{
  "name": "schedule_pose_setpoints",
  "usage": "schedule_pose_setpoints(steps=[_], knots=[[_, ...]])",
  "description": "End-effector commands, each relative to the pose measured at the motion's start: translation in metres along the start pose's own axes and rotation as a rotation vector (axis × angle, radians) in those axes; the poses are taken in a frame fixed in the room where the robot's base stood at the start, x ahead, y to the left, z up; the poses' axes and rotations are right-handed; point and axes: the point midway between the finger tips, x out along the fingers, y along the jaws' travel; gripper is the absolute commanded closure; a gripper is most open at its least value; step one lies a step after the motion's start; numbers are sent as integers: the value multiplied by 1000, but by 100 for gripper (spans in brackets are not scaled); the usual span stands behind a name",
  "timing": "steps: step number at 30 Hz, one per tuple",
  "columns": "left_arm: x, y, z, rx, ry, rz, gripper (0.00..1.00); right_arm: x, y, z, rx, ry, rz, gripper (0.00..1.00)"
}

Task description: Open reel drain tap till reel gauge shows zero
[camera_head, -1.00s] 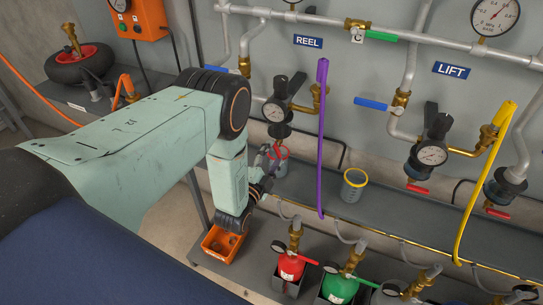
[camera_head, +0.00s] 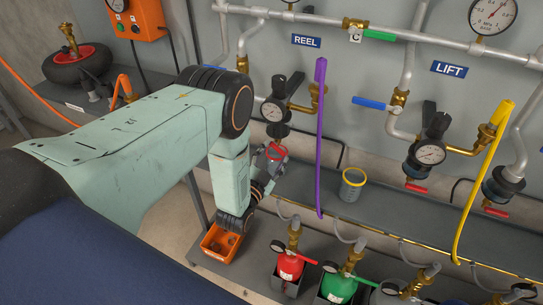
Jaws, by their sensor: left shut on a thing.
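The reel gauge (camera_head: 273,111) is a small white dial under the REEL sign (camera_head: 306,41), on a dark regulator body. Its needle is too small to read. Below it a dark fitting (camera_head: 278,131) leads down to the red handle of the reel drain tap (camera_head: 276,153). My left gripper (camera_head: 271,160) is shut on this red handle and hides part of it. My left arm comes in from the left and bends down in front of the bench. My right gripper is not in view.
A clear cup with a yellow rim (camera_head: 354,177) stands on the shelf to the right. A purple hose (camera_head: 321,140) hangs beside the reel line. The LIFT gauge (camera_head: 430,153) is further right. Red (camera_head: 290,265) and green (camera_head: 338,287) bottles stand below, near an orange bin (camera_head: 221,240).

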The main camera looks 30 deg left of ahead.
Motion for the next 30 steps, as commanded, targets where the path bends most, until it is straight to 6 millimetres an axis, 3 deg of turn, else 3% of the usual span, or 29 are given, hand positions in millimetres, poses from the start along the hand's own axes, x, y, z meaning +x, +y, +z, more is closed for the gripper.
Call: schedule_pose_setpoints(steps=[15, 30], knots=[[3, -2, -9, -438, 7, -6, 77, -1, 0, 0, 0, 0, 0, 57], [3, -3, -12, -617, 9, -5, 77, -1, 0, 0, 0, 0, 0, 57]])
